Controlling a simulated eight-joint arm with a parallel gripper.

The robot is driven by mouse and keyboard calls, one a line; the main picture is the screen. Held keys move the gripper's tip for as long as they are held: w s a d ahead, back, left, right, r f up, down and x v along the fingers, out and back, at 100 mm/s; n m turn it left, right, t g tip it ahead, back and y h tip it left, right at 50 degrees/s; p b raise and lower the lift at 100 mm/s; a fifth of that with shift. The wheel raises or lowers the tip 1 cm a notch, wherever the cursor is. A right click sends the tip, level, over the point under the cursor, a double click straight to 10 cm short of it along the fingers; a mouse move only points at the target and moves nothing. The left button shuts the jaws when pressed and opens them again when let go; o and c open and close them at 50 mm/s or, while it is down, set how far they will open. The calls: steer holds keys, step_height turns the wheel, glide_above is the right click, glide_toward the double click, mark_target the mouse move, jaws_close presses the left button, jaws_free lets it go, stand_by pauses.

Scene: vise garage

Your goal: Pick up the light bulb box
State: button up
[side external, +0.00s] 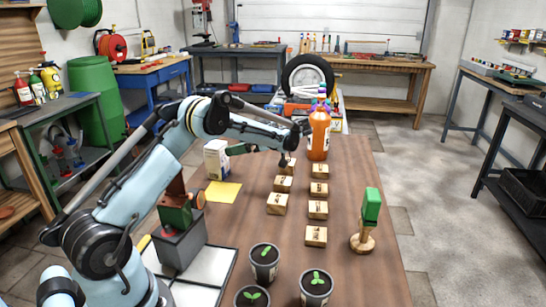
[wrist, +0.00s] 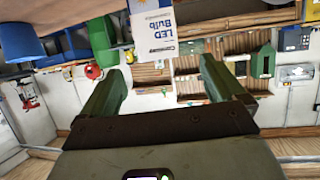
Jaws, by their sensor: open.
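The light bulb box (side external: 216,160) is white and blue and stands upright at the far left of the brown table. In the wrist view, the box (wrist: 154,32) shows its "LED Bulb" lettering at the top, ahead of and between the two fingers. My gripper (side external: 234,150) reaches leftward, with its green fingertips close to the box's right side. In the wrist view, my gripper (wrist: 163,68) is open with nothing between its fingers. Whether a fingertip touches the box is hard to tell.
A yellow sheet (side external: 223,192) lies in front of the box. Several wooden blocks (side external: 318,209) stand mid-table. An orange bottle (side external: 319,136) is at the back. A green-topped wooden object (side external: 371,207) stands right. Potted seedlings (side external: 264,262) are at the front; a vise (side external: 178,215) is left.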

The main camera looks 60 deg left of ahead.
mark_target(211, 149)
steer(key=shift+r+x, duration=0.15)
steer(key=shift+x, duration=2.75)
steer(key=shift+r+x, duration=0.1)
steer(key=shift+x, duration=2.8)
steer(key=shift+a, duration=0.1)
steer(key=c, duration=1)
steer(key=shift+c, duration=0.2)
